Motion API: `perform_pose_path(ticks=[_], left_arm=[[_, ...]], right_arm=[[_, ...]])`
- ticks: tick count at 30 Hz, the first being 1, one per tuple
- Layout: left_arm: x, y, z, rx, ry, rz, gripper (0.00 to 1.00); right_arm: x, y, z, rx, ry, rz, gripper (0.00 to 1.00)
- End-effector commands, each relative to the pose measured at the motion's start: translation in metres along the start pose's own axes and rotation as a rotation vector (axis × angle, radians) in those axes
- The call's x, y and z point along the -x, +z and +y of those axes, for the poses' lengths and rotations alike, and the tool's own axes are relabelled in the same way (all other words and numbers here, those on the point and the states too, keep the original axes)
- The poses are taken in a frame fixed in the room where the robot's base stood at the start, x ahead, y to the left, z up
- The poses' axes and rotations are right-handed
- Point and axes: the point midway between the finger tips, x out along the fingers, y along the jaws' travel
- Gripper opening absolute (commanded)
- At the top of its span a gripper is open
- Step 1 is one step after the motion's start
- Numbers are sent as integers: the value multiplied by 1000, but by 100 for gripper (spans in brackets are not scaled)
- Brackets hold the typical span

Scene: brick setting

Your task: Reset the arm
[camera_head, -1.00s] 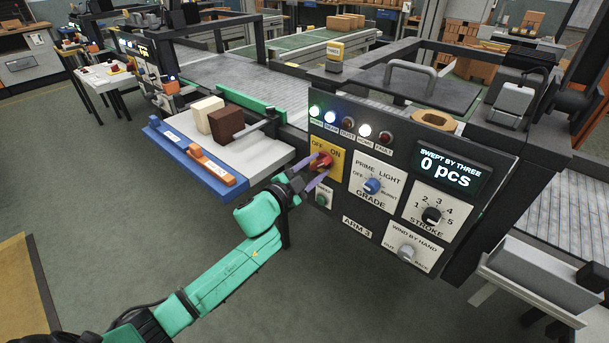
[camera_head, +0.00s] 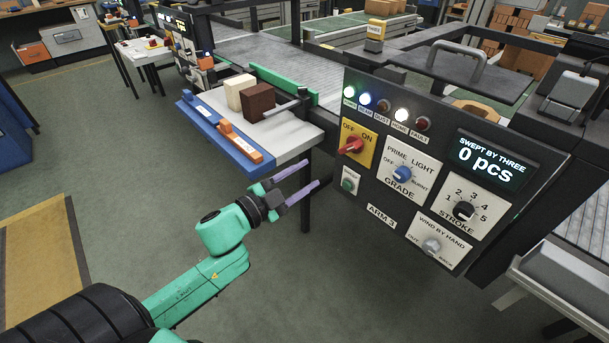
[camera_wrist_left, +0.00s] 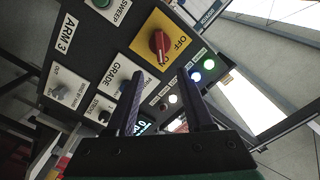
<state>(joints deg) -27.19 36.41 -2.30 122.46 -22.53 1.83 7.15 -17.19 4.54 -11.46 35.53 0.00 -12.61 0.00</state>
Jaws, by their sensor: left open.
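The control panel labelled ARM 3 (camera_head: 381,217) stands at the right in the head view. Its red OFF/ON knob (camera_head: 351,146) sits on a yellow plate and also shows in the left wrist view (camera_wrist_left: 159,44). The display (camera_head: 488,163) reads "SWEPT BY THREE 0 pcs". A green button (camera_head: 348,184) is below the yellow plate. My left gripper (camera_head: 312,174) is open and empty, left of the panel and apart from the knob. The GRADE knob (camera_head: 403,174) and STROKE knob (camera_head: 464,211) show beside it. My right gripper is out of view.
A white table with a blue edge (camera_head: 212,140) stands left of the panel, with a cream block (camera_head: 239,91) and a brown block (camera_head: 258,101) on it. A conveyor (camera_head: 225,58) runs behind. The floor in front is clear.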

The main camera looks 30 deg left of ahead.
Motion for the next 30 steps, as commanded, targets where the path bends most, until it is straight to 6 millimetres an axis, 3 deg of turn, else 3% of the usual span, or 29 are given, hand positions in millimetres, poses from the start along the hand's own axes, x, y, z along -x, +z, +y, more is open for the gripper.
perform_pose_path(ticks=[6, 8, 11, 14, 15, 18, 22, 26, 30], left_arm=[[0, 1, 0, 2, 0, -3, 52], [0, 10, 2, 12, 1, -23, 52], [2, 55, 15, 61, 7, -124, 52], [18, 132, 47, 156, 24, -307, 52], [29, 164, 65, 199, 35, -388, 52], [66, 234, 119, 308, 73, -587, 52], [131, 296, 205, 446, 145, -837, 52], [209, 324, 297, 576, 241, -1076, 52], [295, 316, 386, 689, 361, -1305, 52]], right_arm=[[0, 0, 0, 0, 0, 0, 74], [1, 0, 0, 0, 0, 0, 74], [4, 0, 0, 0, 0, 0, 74], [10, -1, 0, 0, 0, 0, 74], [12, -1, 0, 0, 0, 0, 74], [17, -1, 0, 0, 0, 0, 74], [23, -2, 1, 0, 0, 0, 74], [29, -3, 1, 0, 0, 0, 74], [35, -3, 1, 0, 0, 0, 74]])
